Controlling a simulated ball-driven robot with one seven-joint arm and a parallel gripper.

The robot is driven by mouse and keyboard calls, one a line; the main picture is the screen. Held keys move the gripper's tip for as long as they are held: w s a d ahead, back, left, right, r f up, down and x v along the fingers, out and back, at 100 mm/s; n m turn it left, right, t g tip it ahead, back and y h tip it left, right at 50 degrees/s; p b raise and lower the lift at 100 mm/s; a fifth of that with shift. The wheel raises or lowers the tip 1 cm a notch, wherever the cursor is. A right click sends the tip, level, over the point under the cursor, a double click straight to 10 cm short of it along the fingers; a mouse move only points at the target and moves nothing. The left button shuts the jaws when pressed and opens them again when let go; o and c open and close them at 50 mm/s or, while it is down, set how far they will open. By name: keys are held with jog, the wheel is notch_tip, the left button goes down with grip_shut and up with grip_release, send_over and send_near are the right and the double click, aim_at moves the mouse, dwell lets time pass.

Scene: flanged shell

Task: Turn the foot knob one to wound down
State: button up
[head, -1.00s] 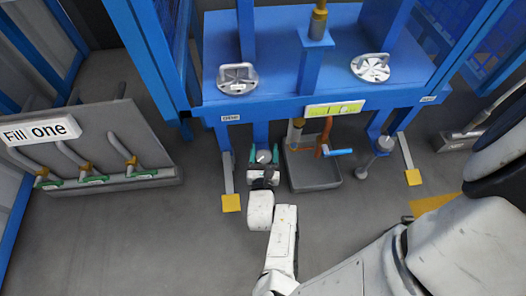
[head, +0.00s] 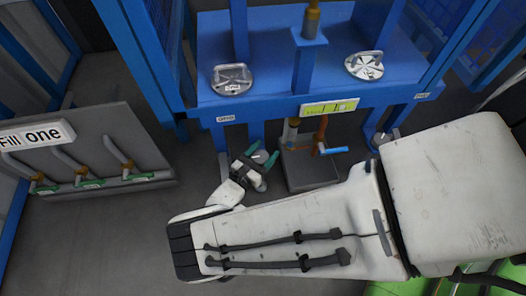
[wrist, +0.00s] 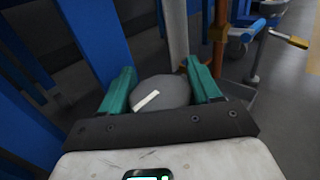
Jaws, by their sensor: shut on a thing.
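Foot knob one is a rounded grey knob with a white mark, seen between the fingers in the wrist view (wrist: 158,95). In the head view the knob (head: 261,157) is small, low at the left front leg of the blue frame (head: 228,117). My gripper (head: 259,166) has green fingertips and is shut on the knob, one finger on each side. The gripper also fills the lower wrist view (wrist: 161,92). The white mark on the knob slants up to the right. The knob's underside and stem are hidden.
A grey tray (head: 310,172) and a pipe with a blue lever (head: 335,150) stand just right of the gripper. A second foot knob (head: 381,138) is partly hidden by my arm. A "Fill one" panel (head: 85,140) stands left, with open floor between.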

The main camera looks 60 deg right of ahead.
jog(key=shift+a+g, duration=0.1)
jog(key=shift+g, duration=0.3)
jog(key=o, duration=1)
jog(key=shift+c, duration=0.2)
jog(key=w+a, duration=0.1)
jog(key=a, duration=0.9)
jog(key=shift+w+a+p, duration=0.25)
jog(key=shift+a+p, duration=0.1)
jog(key=shift+p, duration=0.05)
